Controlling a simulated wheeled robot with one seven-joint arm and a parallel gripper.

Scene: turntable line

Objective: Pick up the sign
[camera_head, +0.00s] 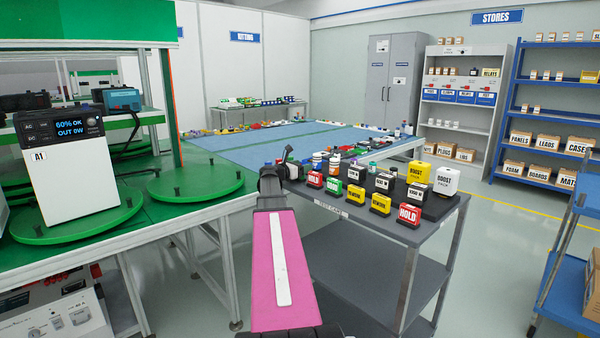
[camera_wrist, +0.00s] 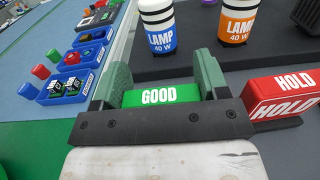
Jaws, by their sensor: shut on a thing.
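My gripper (camera_wrist: 160,88) is shut on a green sign reading GOOD (camera_wrist: 158,96), with one finger at each end of it. In the wrist view I cannot tell whether the sign still touches the surface below. In the head view my gripper (camera_head: 284,168) is at the left end of the grey cart, and the held sign is hidden there. A red HOLD sign (camera_wrist: 283,96) stands close to the right of the gripper; it also shows in the head view (camera_head: 314,180). Another green sign (camera_head: 333,186) stands to its right.
Behind the held sign are a blue-labelled lamp (camera_wrist: 159,28) and an orange-labelled lamp (camera_wrist: 238,22). Yellow, black and red signs and boxes crowd the grey cart (camera_head: 436,236). A green turntable (camera_head: 185,190) lies left of my arm. Blue bins (camera_wrist: 70,85) sit left in the wrist view.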

